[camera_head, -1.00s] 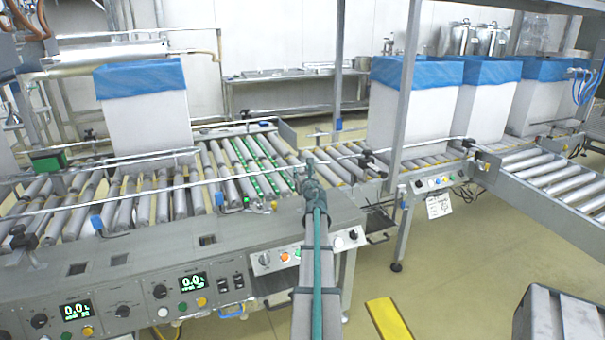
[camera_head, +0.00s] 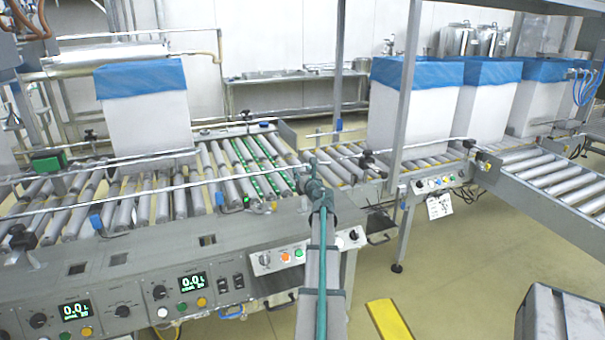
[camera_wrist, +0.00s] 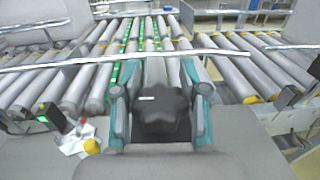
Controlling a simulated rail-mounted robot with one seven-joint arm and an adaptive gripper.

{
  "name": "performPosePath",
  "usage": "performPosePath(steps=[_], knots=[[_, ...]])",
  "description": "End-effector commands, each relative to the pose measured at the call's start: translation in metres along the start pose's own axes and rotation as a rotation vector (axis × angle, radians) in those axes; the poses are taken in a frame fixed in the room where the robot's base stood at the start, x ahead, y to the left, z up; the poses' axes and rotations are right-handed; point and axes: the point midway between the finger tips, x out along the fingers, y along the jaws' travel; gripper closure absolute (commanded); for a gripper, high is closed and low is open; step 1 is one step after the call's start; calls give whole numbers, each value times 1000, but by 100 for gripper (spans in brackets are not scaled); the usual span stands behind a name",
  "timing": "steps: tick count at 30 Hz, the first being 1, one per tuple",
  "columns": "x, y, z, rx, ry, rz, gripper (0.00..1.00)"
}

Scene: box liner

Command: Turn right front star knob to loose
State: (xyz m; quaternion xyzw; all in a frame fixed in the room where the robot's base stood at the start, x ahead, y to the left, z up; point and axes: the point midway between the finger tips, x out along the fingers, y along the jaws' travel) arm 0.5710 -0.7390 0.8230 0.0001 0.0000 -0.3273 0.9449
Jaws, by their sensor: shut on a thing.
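A dark, lobed star knob (camera_wrist: 160,105) sits between the fingers of my gripper (camera_wrist: 160,85) in the wrist view. The grey and teal fingers stand on either side of it, and my gripper is shut on the knob. In the head view my gripper (camera_head: 313,178) is at the front rail of the conveyor, near its right front corner. There the knob is hidden behind my gripper and arm.
A metal guide rail (camera_wrist: 165,55) crosses just beyond the knob, with conveyor rollers behind it. A control panel (camera_head: 275,260) with buttons lies left of my arm. White boxes with blue liners (camera_head: 145,110) stand on the conveyor.

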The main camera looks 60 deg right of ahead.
Motion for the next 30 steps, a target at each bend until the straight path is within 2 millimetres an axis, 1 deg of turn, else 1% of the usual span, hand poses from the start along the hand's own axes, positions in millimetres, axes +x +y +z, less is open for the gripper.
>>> performPosePath(steps=[2, 3, 4, 5, 13, 17, 20, 30], knots=[[-3, 1, -4, -2, 4, 2, 92], [-3, 1, -3, -2, 4, 2, 55], [-3, 1, -3, -2, 4, 2, 50], [-3, 1, -3, -2, 4, 2, 48], [-1, 0, -1, -1, 1, 0, 48], [0, 0, 6, -1, 0, 0, 48], [0, 0, 18, -2, -1, 0, 48], [-1, 0, 76, -2, 0, 0, 48]])
